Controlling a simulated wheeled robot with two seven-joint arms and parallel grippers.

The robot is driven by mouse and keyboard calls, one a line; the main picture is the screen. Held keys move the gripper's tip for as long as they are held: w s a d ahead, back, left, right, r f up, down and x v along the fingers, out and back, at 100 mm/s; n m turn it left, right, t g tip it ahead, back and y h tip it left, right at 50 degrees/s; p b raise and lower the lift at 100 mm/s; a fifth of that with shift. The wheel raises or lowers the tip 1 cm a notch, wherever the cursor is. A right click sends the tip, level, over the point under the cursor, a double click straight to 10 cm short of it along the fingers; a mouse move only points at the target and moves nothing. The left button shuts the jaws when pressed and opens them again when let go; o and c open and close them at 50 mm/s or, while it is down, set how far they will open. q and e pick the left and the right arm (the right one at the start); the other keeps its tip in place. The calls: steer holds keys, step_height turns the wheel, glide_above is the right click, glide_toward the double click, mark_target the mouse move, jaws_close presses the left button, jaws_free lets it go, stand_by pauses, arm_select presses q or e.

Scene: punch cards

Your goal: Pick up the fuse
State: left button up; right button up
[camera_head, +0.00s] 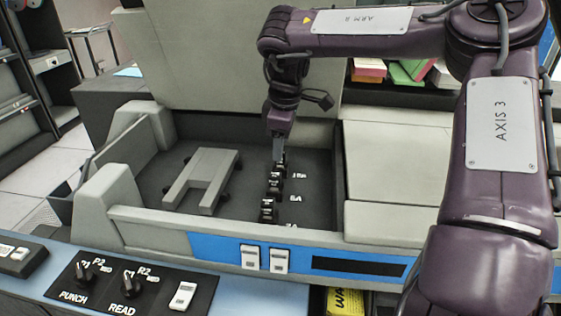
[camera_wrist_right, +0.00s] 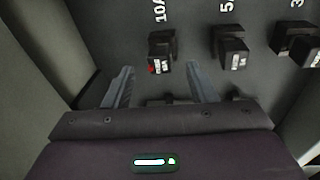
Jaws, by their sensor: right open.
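Several black fuses sit in a row in the dark recessed bay of the machine. In the right wrist view, the fuse by the 10A label (camera_wrist_right: 158,55) has a small red mark and stands just beyond and between my fingertips. The fuse by the 5A label (camera_wrist_right: 234,54) is to its right, and another fuse (camera_wrist_right: 290,38) is farther right. In the head view, two fuses show clearly, one in the middle (camera_head: 275,183) and one nearer (camera_head: 267,211). My right gripper (camera_head: 279,154) points down over the far end of the row. Its fingers (camera_wrist_right: 162,82) are open and empty. My left gripper is out of view.
The bay has a pale front wall (camera_head: 150,222) and a pale side block (camera_head: 390,185) to the right. A switch panel (camera_head: 120,285) is in front. A raised lid (camera_head: 220,50) stands behind.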

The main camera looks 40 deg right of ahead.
step_height(320, 180, down, 3)
steer(key=shift+w+d+r, duration=0.1)
steer(key=shift+w, duration=0.05)
steer(key=shift+r, duration=0.1)
steer(key=c, duration=1.1)
